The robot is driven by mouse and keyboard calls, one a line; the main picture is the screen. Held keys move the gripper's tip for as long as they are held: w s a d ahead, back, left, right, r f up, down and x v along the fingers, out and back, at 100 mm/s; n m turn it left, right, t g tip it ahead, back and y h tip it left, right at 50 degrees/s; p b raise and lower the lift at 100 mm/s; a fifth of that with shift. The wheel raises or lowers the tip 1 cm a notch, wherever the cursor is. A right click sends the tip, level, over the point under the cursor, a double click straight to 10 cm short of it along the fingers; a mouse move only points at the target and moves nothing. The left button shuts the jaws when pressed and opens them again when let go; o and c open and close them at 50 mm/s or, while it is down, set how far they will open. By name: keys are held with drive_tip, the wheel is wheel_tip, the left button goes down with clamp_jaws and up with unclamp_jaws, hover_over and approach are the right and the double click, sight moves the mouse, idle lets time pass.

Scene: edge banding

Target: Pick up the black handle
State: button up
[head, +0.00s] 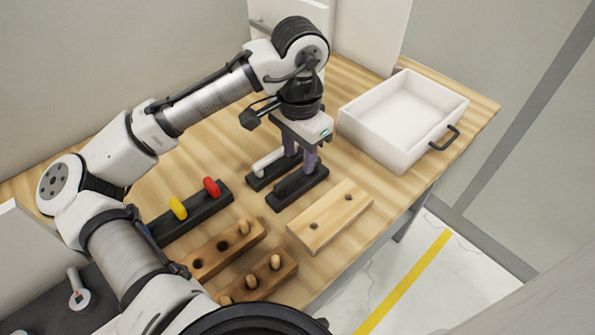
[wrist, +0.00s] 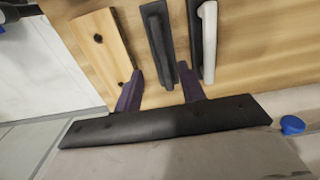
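A black handle (wrist: 157,32) lies along a black base in the wrist view; in the head view its base (head: 297,189) is below my gripper. Beside it, a similar black base carries a white handle (wrist: 208,40), which also shows in the head view (head: 268,160). My gripper (wrist: 160,70) is open, its two purple fingers apart and pointing down. In the wrist view one finger appears on each side of the black handle's lower end. In the head view my gripper (head: 299,166) partly hides both bases. I cannot tell whether the fingers touch the handle.
A white box (head: 385,137) with its own dark pull stands at the right. A light wood block (head: 330,218) with two holes lies in front. Brown peg blocks (head: 222,250) and a black rack (head: 205,208) with yellow and red pieces are at the left.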

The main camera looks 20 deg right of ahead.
sight(298, 171)
drive_tip(key=shift+w+f+p, duration=0.15)
drive_tip(key=shift+f+p, duration=0.25)
drive_tip(key=shift+f, duration=1.3)
drive_tip(key=shift+w+f+p, duration=0.1)
drive_tip(key=shift+f+p, duration=0.3)
drive_tip(key=shift+f, duration=1.25)
clamp_jaws()
wheel_tip(298, 171, up, 20)
drive_tip(key=b, duration=0.2)
